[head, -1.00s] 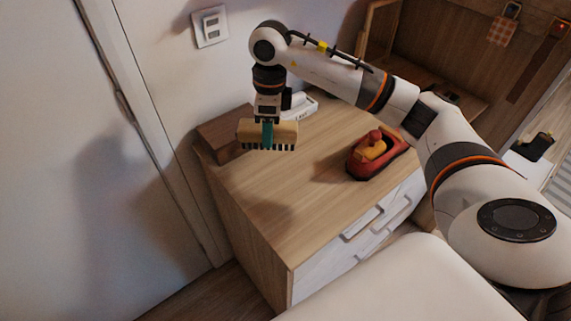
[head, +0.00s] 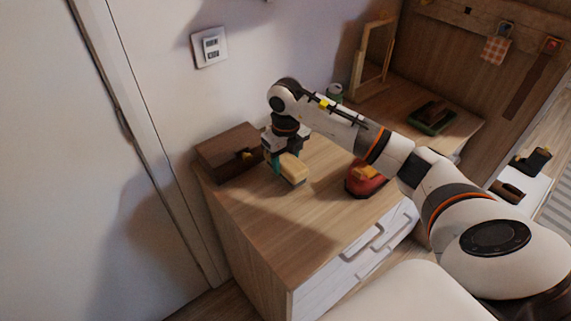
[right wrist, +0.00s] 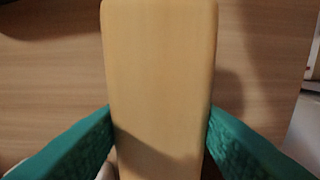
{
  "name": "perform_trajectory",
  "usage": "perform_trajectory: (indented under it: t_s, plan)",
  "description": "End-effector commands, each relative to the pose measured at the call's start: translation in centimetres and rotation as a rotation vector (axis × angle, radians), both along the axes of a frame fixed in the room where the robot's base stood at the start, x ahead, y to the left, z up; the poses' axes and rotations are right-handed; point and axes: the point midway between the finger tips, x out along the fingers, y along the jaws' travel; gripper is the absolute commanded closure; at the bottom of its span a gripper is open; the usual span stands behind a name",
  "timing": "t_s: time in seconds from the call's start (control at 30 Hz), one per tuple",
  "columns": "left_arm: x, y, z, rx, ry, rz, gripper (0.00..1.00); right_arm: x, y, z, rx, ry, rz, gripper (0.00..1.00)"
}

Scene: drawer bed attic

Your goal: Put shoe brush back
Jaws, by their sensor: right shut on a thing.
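The shoe brush (head: 294,171) has a pale wooden back and is held above the cabinet top, near its middle. My right gripper (head: 281,166) is shut on it with teal fingers. In the right wrist view the brush's smooth wooden back (right wrist: 160,70) runs lengthwise between the two fingertips (right wrist: 160,130), which touch its sides. The bristles are hidden there and hard to see in the head view. My left gripper is not in view.
A dark brown wooden box (head: 232,152) stands left of the brush on the cabinet top (head: 265,215). A red item with a yellow-orange part (head: 366,184) stands to the right. Behind are a green tray (head: 434,122) and a wooden frame (head: 359,70). The front cabinet top is clear.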

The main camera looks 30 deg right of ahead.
Motion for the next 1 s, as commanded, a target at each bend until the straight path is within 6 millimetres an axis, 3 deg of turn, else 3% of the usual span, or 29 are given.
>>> perform_trajectory:
  t_s: [0.13,0.47,0.5,0.63,1.0]
  plan:
    - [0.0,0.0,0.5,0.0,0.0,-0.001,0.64,-0.1,0.0,-2.0,0.001,0.003,0.0,0.71]
    - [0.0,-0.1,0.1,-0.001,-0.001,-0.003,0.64,0.0,0.0,-2.5,0.0,0.0,0.001,0.71]
    - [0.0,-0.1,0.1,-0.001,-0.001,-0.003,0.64,0.0,0.0,-2.5,0.0,0.001,0.001,0.51]
    - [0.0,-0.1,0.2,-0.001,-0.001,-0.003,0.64,0.0,0.0,-2.4,0.0,0.001,0.001,0.31]
    - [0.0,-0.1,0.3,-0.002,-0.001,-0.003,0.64,0.0,0.0,-1.8,0.0,-0.002,0.001,0.31]
